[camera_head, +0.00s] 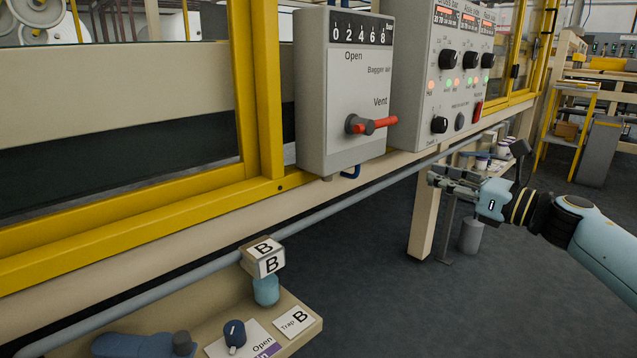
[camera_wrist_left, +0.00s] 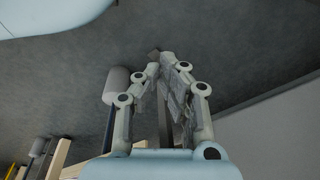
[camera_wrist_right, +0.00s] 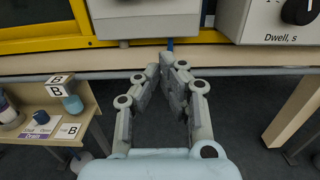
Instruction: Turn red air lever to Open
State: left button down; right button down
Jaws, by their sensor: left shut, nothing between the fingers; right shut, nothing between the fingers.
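The red air lever (camera_head: 382,123) sits on a dark round hub on the front of the grey "Bagger air" box (camera_head: 335,95). It points to the right, roughly level, just below the word Vent. The word Open is higher up, under the numbered dial. My right gripper (camera_head: 432,180) is shut and empty, in the air to the lower right of the lever and apart from it. In the right wrist view its fingers (camera_wrist_right: 166,62) point toward the underside of grey boxes; the lever is not seen there. My left gripper (camera_wrist_left: 162,56) is shut and empty in the left wrist view, over dark floor.
A control panel (camera_head: 440,70) with black knobs and a red switch stands right of the box. A grey pipe (camera_head: 380,168) and a beige beam run below. A shelf at lower left holds a B block (camera_head: 263,257) and a blue knob (camera_head: 235,334). Open floor lies below.

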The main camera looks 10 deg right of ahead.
aim_at(376, 125)
jog(key=shift+w+d+r, duration=0.1)
jog(key=shift+w+r, duration=0.05)
